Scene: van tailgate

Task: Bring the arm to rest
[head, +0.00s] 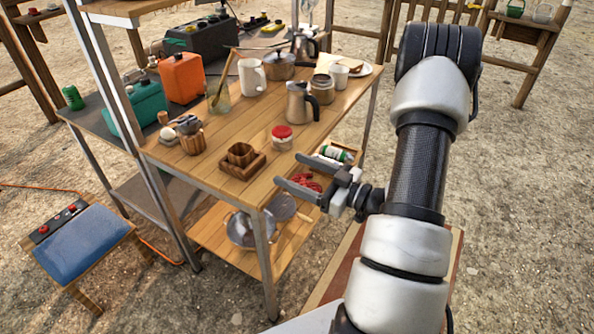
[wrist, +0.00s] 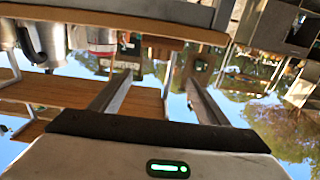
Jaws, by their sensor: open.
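My gripper (head: 294,172) is in front of the right end of the wooden table (head: 217,158) in the head view. Its two fingers are spread apart with nothing between them, and they point left toward the table edge. In the wrist view the two fingers (wrist: 155,98) also stand wide apart and empty. My arm comes up on the right of the head view and bends down toward the gripper. A small tray with a green-and-white item (head: 332,153) shows just behind the gripper, and red coiled material (head: 305,182) shows between and below the fingers.
The table holds a red-lidded jar (head: 282,138), a moka pot (head: 299,103), a wooden box (head: 242,160) and a white mug (head: 251,77). Open ground lies to the right.

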